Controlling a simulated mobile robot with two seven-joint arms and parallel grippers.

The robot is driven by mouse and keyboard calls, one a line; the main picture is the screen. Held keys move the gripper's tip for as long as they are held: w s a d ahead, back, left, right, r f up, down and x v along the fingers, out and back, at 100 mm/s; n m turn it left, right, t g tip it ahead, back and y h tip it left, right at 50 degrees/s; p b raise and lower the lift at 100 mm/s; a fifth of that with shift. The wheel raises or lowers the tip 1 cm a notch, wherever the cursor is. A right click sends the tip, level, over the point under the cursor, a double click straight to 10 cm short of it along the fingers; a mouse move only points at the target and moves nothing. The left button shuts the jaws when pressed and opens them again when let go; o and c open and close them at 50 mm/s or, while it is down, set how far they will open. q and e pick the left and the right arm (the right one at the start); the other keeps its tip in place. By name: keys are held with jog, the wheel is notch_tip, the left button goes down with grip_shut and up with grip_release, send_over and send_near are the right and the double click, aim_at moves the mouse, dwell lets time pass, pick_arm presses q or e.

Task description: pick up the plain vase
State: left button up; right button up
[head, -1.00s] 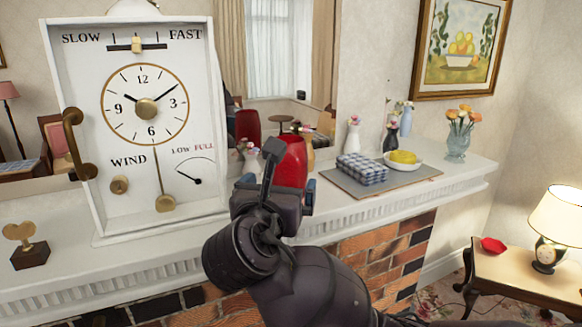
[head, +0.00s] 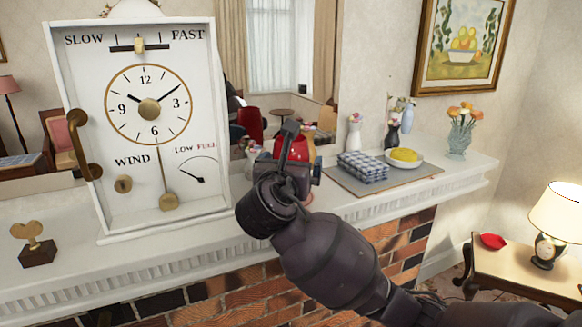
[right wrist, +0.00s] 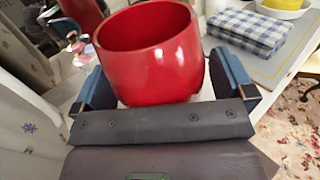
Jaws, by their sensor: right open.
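The plain vase, glossy red with a wide open mouth, stands on the white mantel (head: 462,180). In the head view the vase (head: 301,151) is mostly hidden behind my right gripper (head: 285,168). In the right wrist view the red vase (right wrist: 152,55) stands between the two blue-padded fingers of my right gripper (right wrist: 165,82). The fingers are apart, one on each side of it. I cannot tell whether either finger touches it. My left gripper is not in view.
A large white clock (head: 140,130) stands left of my right gripper. To the right are a grey mat (head: 345,183) with a checked blue cloth (head: 362,167), a bowl with something yellow (head: 404,157) and several flower vases. A heart trophy (head: 36,245) stands far left.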

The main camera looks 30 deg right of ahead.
jog(key=shift+r, duration=0.1)
jog(key=c, duration=1.2)
